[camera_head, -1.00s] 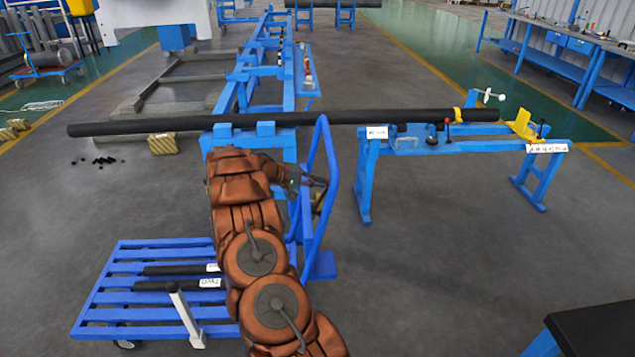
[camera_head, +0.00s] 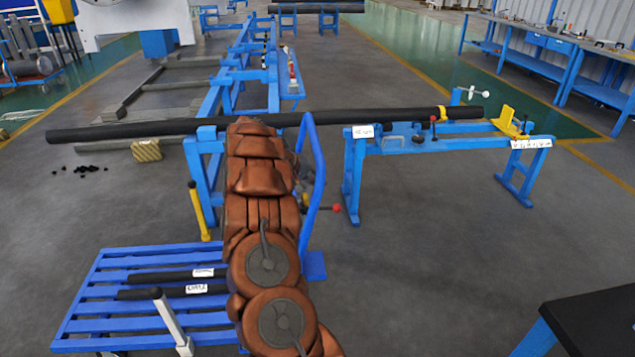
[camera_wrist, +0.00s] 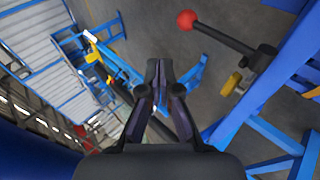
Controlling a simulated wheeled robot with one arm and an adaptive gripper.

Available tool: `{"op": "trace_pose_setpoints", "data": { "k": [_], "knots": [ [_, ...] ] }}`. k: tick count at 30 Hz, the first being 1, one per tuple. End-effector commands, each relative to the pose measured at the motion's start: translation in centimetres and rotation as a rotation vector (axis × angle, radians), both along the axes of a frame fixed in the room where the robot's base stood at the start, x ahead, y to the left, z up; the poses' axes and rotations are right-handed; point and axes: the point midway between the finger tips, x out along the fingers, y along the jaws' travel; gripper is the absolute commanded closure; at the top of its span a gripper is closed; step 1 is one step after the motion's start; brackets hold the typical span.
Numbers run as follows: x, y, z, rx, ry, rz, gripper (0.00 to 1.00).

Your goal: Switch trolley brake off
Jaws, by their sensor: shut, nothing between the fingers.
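The blue trolley (camera_head: 100,290) with a slatted deck stands at the lower left in the head view. Its blue push frame (camera_head: 318,180) rises beside my arm. A lever with a red ball knob (camera_head: 336,208) sticks out to the right of that frame. In the wrist view a red ball knob (camera_wrist: 187,20) tops a black lever running to a hub beside a blue post (camera_wrist: 270,75). My gripper (camera_wrist: 158,68) is shut and empty, left of and below the knob in that picture, apart from it. In the head view my arm hides the gripper.
Two dark labelled bars (camera_head: 180,291) lie on the trolley deck. A long black pipe (camera_head: 390,115) spans the blue supports above and behind the trolley. A dark table (camera_head: 600,315) is at lower right; the floor between is clear.

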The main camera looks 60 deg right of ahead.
Motion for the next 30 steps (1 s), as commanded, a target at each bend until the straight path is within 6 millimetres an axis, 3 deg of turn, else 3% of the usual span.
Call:
{"op": "trace_pose_setpoints", "data": {
  "k": [10,22,30],
  "knots": [
    [0.7,0.7,0.9,-0.002,-0.001,0.002,1.0],
    [3.8,5.0,6.0,-0.002,-0.001,0.001,1.0],
    [5.1,6.8,8.0,0.0,-0.001,0.001,1.0]
  ]
}}
